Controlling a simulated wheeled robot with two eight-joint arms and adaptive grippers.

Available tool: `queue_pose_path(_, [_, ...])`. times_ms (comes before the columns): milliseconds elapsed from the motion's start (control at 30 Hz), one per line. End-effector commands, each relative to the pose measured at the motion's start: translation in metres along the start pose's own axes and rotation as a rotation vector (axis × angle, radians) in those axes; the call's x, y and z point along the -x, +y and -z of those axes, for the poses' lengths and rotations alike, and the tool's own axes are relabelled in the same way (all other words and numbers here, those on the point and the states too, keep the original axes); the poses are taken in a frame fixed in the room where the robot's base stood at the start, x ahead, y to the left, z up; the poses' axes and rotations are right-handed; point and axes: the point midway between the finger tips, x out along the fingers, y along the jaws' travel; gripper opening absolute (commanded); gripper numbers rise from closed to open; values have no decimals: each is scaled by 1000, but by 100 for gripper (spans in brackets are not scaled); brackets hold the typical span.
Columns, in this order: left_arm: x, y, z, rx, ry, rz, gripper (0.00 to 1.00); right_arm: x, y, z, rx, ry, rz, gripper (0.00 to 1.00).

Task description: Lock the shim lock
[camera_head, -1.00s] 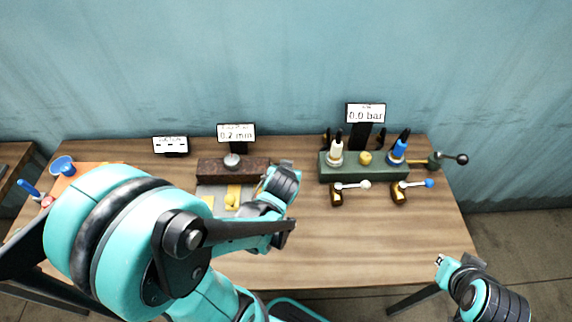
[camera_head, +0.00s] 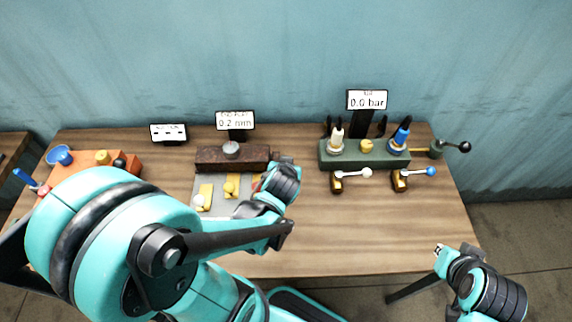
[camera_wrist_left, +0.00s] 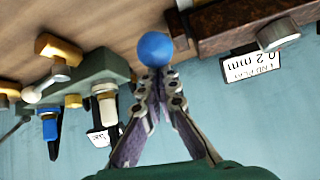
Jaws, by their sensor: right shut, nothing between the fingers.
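In the head view, my left gripper (camera_head: 268,184) is at the right end of a dark brown block (camera_head: 215,156), partly hidden by my own arm. The left wrist view shows its fingers (camera_wrist_left: 157,76) closed in around a round blue knob (camera_wrist_left: 155,48) at their tips. What the knob is fixed to cannot be made out. A grey plate (camera_head: 217,183) in front of the block carries yellow pieces (camera_head: 231,187). I cannot tell which part is the shim lock. My right gripper (camera_head: 438,250) is shut and empty, beyond the table's front right edge.
A green block (camera_head: 362,162) with a white and a blue fitting, and brass valves (camera_head: 400,180) in front, stands at the right. A display reads 0.2 mm (camera_head: 235,121), another 0.0 bar (camera_head: 367,100). The wooden table's front right is clear.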

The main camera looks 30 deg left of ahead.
Motion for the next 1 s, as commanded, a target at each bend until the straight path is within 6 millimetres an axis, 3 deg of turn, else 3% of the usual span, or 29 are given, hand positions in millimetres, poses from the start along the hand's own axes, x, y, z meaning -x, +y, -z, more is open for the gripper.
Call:
queue_pose_path(33, [1,1,-15,10,-33,-4,0,-2,0,-1,0,0,0,0])
queue_pose_path(167, [2,1,-8,9,-30,-4,0,1,0,1,0,0,0,0])
queue_pose_path(267, [2,2,7,8,-23,-5,0,7,0,5,0,0,0,0])
queue_pose_path(400, [2,2,41,1,-4,-4,0,18,0,13,0,0,0,0])
queue_pose_path(700, [68,6,20,-5,-1,-6,0,40,0,29,0,0,0,0])
queue_pose_path(1000, [94,8,10,-2,0,-3,0,50,0,36,0,0,0,0])
